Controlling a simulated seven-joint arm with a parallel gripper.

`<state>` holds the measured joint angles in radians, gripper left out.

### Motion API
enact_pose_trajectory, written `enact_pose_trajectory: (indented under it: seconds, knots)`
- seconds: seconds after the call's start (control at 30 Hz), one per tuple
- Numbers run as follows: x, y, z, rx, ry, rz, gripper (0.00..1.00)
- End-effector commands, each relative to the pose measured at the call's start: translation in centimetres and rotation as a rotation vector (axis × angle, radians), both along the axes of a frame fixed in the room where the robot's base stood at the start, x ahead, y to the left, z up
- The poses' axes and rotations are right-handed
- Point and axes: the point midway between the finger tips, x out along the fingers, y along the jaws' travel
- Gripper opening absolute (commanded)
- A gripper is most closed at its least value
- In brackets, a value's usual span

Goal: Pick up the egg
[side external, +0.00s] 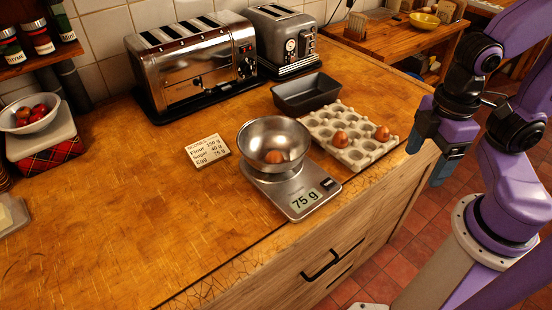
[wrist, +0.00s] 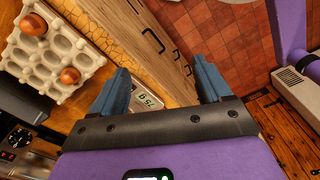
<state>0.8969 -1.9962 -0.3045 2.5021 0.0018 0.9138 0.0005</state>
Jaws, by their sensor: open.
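Three brown eggs show in the side view. One egg (side external: 275,157) lies in a steel bowl (side external: 262,128) on a scale (side external: 302,196) that reads 75 g. Two others, a nearer egg (side external: 341,139) and a farther-right egg (side external: 382,134), sit in a grey egg tray (side external: 350,157). The wrist view shows two eggs (wrist: 70,76) (wrist: 33,25) in the tray (wrist: 62,93) at upper left, and part of the scale's display (wrist: 148,102) between the fingers. My gripper (side external: 427,164) is open and empty, right of the tray, beyond the counter's edge; its blue fingers also show in the wrist view (wrist: 163,82).
A dark loaf tin (side external: 306,94) stands behind the tray, with toasters (side external: 195,62) (side external: 280,38) along the wall. A recipe card (side external: 207,150) lies left of the bowl. Drawers with dark handles (side external: 332,258) are below the edge.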

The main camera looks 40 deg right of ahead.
Motion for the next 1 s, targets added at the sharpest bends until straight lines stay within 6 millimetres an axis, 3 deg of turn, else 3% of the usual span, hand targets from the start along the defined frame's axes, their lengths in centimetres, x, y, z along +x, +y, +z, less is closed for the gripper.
enact_pose_trajectory:
  seconds: [0.23,0.3,0.67,0.77,1.0]
  knots:
    - [0.0,0.0,0.0,0.0,0.0,0.0,0.77]
    - [0.0,0.0,0.0,0.0,0.0,0.0,0.61]
    - [0.6,0.4,0.2,0.0,0.001,-0.034,0.61]
    - [1.9,1.4,0.6,-0.001,0.003,-0.123,0.61]
    - [7.4,5.0,2.1,-0.005,0.012,-0.489,0.61]
